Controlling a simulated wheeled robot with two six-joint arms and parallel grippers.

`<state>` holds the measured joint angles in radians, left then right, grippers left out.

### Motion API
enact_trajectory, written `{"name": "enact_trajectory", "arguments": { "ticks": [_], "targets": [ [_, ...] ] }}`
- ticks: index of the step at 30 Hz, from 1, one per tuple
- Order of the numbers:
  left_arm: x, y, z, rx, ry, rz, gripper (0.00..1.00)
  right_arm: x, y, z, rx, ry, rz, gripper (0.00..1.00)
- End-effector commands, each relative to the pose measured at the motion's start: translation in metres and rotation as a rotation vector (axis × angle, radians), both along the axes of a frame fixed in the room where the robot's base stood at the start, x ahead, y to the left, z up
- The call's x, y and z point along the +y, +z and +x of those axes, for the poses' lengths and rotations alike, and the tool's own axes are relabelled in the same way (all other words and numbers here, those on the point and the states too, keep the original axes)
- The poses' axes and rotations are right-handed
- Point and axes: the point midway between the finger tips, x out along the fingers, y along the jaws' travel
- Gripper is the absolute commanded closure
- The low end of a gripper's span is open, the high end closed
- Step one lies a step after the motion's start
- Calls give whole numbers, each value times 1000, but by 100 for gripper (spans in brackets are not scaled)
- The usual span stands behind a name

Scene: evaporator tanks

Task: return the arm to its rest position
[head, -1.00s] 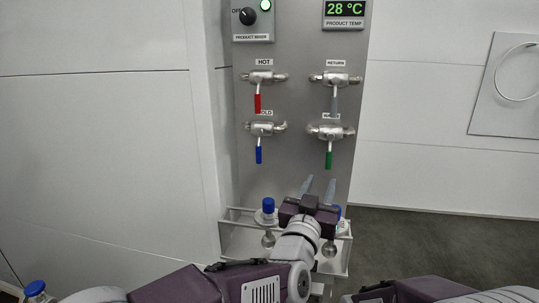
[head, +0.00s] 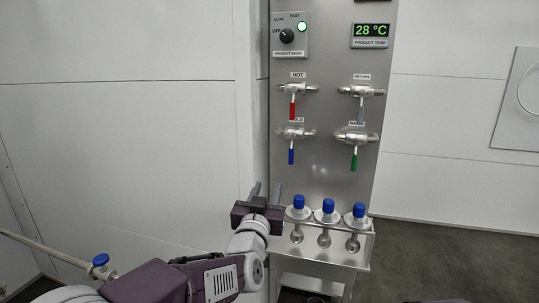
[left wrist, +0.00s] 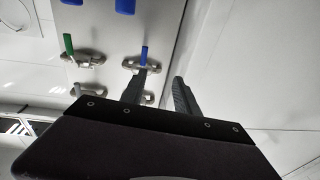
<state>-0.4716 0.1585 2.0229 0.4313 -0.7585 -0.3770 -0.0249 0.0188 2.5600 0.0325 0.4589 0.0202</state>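My left gripper (head: 265,188) is raised in front of the left edge of the steel panel (head: 331,185), just left of the bottle shelf. Its two fingers are apart with nothing between them. In the left wrist view my left gripper (left wrist: 159,80) also shows as two separated, empty fingers. The blue-handled valve (left wrist: 144,60) appears behind the fingers there, and the green-handled valve (left wrist: 69,45) is to the left. My right gripper is not in view.
A shelf (head: 365,255) on the panel carries three blue-capped bottles (head: 328,211), close to the right of my left gripper. Red (head: 292,107), blue (head: 291,152) and green (head: 354,158) valve handles hang down above. A pipe with a blue knob (head: 100,260) is at lower left.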

Motion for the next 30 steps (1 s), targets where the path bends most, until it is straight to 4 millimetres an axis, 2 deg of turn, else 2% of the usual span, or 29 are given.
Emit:
{"name": "enact_trajectory", "arguments": {
  "ticks": [1,2,5,6,8,9,12,15,18,23,24,25,30],
  "targets": [
    [25,-15,4,46,33,20,63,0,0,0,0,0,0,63],
    [39,-28,4,85,47,34,63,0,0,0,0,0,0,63],
    [88,-82,-3,262,93,75,63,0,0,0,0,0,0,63],
    [108,-111,-13,360,109,88,63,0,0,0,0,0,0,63],
    [133,-156,-35,521,124,98,63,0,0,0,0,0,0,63],
    [145,-184,-53,626,131,100,63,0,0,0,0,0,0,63],
    [164,-242,-104,870,140,96,63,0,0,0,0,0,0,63],
    [170,-282,-155,1077,137,94,63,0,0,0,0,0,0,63],
    [170,-311,-203,1258,126,104,63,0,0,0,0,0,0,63],
    [172,-336,-276,1537,143,107,63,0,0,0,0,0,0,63],
    [172,-323,-285,1579,166,81,63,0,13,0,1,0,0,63],
    [172,-305,-283,1570,163,83,63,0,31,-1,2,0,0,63],
    [172,-249,-282,1567,161,84,63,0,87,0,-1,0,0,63]
  ]
}}
